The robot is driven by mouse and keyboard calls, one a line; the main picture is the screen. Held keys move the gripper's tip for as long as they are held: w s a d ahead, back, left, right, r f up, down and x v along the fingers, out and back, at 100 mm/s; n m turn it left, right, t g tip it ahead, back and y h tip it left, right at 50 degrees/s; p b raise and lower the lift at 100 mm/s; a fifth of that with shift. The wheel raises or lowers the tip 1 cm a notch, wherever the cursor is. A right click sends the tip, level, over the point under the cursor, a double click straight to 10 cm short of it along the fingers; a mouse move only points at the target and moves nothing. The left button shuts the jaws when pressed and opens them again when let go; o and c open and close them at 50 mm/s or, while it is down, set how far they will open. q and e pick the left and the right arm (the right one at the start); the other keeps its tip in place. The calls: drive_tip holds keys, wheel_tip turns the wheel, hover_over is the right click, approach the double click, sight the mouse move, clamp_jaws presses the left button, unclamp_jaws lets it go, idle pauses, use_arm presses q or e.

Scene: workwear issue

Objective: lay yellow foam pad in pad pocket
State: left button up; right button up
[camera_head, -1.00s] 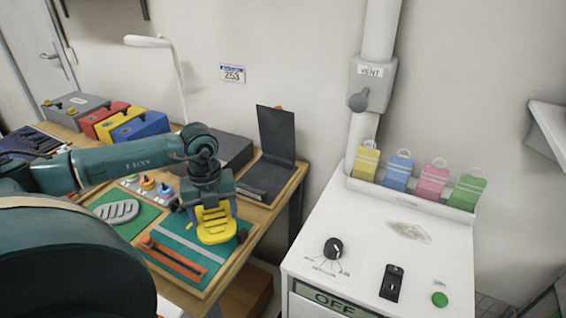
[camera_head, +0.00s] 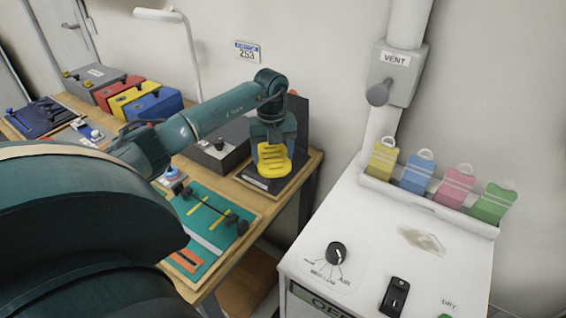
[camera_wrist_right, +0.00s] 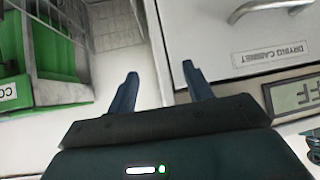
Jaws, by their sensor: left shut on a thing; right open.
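The yellow foam pad (camera_head: 274,163), with slots across it, is in my left gripper (camera_head: 272,143), which is shut on it. In the head view the gripper and pad are in front of a black open case (camera_head: 300,122) with a raised back panel, at the table's right end. The pad hides much of the case's base, so I cannot tell whether it touches the base or which part is the pad pocket. My right gripper (camera_wrist_right: 160,72) is open and empty in the right wrist view, in front of a drying cabinet (camera_wrist_right: 215,35).
A dark grey box (camera_head: 216,150) stands left of the black case. A green board (camera_head: 205,222) lies nearer on the table. A white cabinet (camera_head: 350,210) with a knob and coloured tags stands right, across a gap. A green crate (camera_wrist_right: 45,92) shows in the right wrist view.

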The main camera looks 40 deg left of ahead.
sight(283, 147)
use_arm(q)
drive_tip(key=w, duration=0.4)
drive_tip(key=shift+w+a, duration=0.2)
drive_tip(key=shift+w, duration=0.2)
wheel_tip(283, 147, down, 3)
drive_tip(key=shift+f+b, duration=0.1)
drive_tip(key=shift+b, duration=1.15)
drive_tip(key=shift+a+f+b, duration=0.1)
drive_tip(key=shift+f+b, duration=0.2)
wheel_tip(283, 147, down, 3)
drive_tip(key=b, duration=0.2)
drive_tip(key=shift+b, duration=0.3)
drive_tip(key=shift+f, duration=0.3)
drive_tip(key=shift+r, duration=0.2)
drive_tip(key=shift+f, duration=0.15)
drive_tip(key=o, duration=1)
drive_tip(key=shift+c, duration=0.2)
use_arm(e)
drive_tip(key=shift+w+a+f+t+y, duration=0.2)
drive_tip(key=shift+w+a+f+t, duration=0.1)
drive_tip(key=shift+a, duration=0.15)
drive_tip(key=shift+w+a+f+t+y, duration=0.2)
drive_tip(key=shift+w+a+f, duration=0.05)
drive_tip(key=shift+a, duration=0.15)
